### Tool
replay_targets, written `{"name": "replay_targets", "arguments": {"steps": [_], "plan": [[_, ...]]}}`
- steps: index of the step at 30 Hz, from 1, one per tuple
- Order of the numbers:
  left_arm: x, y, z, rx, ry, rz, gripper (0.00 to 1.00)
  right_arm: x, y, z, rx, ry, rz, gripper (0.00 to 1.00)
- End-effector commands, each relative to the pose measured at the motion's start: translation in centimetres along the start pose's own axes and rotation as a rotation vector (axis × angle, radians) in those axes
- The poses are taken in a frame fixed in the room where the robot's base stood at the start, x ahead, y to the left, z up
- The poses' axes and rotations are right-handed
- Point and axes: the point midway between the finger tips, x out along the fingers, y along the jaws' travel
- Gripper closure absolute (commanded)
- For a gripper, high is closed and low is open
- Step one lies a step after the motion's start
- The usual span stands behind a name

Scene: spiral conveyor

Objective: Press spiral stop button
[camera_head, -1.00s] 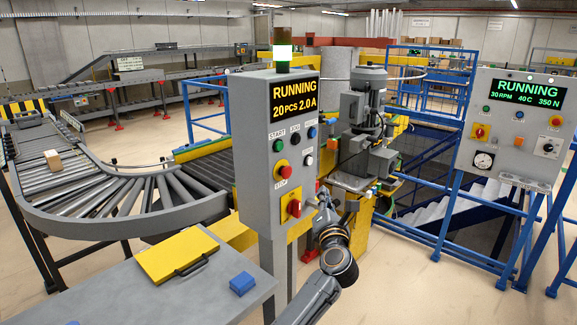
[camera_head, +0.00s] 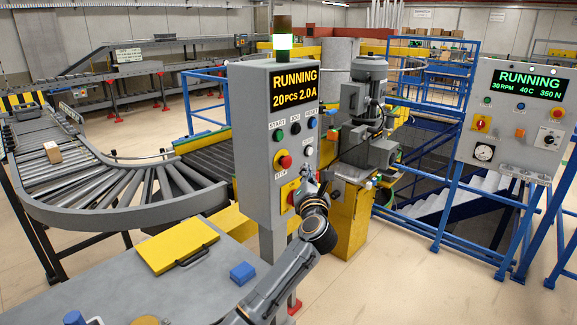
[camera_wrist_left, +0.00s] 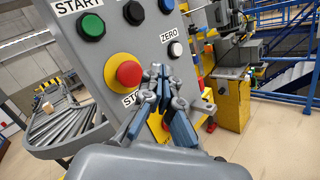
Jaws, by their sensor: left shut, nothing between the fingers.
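The red stop button (camera_head: 284,161) has a yellow ring and sits on the left side of the grey control panel (camera_head: 247,150). The panel's display reads RUNNING, 20 PCS, 2.0 A, and its lamp (camera_head: 283,42) is lit. In the left wrist view, the stop button (camera_wrist_left: 129,73) shows clearly, with its STOP label partly hidden. My left gripper (camera_head: 306,176) is shut and empty, in front of the panel, right of and slightly below the button. In the left wrist view, its fingertips (camera_wrist_left: 160,73) appear just right of the red cap; no contact is visible. My right gripper is not in view.
Green, black and blue buttons and a white ZERO button (camera_head: 307,152) sit near the stop button. A red-and-yellow switch (camera_head: 290,196) is below. A grey table (camera_head: 110,285) holds a yellow folder-like object (camera_head: 178,246) and a blue block (camera_head: 242,271). Another panel (camera_head: 515,115) stands right.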

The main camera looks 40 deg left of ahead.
Motion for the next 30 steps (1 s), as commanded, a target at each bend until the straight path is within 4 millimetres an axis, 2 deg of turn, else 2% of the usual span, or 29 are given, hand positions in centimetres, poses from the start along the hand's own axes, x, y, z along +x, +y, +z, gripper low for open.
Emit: {"name": "replay_targets", "arguments": {"steps": [3, 10, 30], "plan": [[1.1, 0.8, -0.7, 0.001, 0.001, 0.000, 1.00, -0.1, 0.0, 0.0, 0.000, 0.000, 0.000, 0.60], [2.1, 1.6, -1.5, -0.001, 0.000, 0.000, 1.00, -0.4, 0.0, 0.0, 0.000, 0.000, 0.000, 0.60], [2.3, 1.6, -1.7, 0.000, 0.000, -0.001, 1.00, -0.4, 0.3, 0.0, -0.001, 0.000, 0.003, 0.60]]}}
